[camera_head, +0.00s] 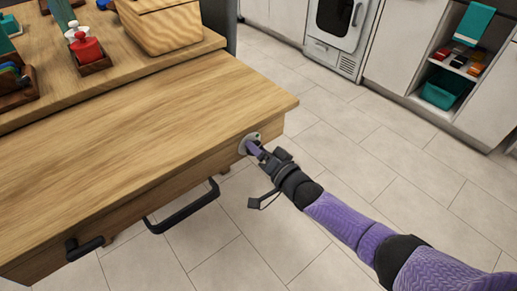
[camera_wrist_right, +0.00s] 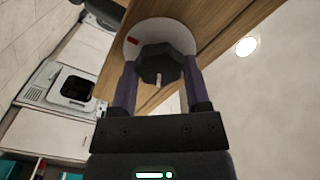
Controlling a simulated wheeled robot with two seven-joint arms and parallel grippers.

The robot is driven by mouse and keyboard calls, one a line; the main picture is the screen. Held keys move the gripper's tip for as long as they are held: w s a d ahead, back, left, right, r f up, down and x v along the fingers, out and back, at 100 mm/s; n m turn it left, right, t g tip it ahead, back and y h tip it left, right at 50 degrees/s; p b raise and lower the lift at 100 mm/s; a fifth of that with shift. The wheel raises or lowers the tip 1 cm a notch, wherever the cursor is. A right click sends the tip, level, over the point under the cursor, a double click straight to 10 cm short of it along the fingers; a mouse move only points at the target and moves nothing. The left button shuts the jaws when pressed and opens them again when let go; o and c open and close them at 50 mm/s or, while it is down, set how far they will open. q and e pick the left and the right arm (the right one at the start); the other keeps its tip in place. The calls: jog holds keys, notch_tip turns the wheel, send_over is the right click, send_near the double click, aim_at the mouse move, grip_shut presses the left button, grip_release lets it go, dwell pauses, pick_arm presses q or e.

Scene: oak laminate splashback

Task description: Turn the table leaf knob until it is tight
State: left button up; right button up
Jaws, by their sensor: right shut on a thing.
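The table leaf knob (camera_wrist_right: 160,66) is dark and lobed, with a small light mark on its face. It sits in front of a pale round plate (camera_wrist_right: 133,42) with a red mark, on the edge of the wooden table leaf (camera_head: 150,120). My right gripper (camera_wrist_right: 160,80) has one purple finger on each side of the knob and is shut on it. In the head view my right gripper (camera_head: 252,148) reaches the plate (camera_head: 242,145) near the leaf's right corner and hides the knob. My left gripper is not in view.
A black bar handle (camera_head: 185,208) and a smaller black handle (camera_head: 84,247) stick out along the leaf's front side. A wooden box (camera_head: 160,25) and red bottle (camera_head: 86,48) stand at the back. Open tiled floor (camera_head: 370,150) lies to the right.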

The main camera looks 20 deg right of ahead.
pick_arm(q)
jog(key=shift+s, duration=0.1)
pick_arm(e)
jog(key=o, duration=0.9)
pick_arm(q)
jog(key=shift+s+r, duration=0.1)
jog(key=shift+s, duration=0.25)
pick_arm(e)
jog(key=o, duration=0.4)
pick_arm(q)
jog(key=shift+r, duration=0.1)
pick_arm(e)
jog(key=shift+s, duration=0.1)
pick_arm(q)
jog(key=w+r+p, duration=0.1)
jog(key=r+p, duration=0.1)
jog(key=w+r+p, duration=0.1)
jog(key=p, duration=0.1)
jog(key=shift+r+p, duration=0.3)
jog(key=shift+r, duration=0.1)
pick_arm(e)
jog(key=v, duration=0.9)
jog(key=shift+s+d, duration=0.15)
jog(key=shift+s, duration=0.2)
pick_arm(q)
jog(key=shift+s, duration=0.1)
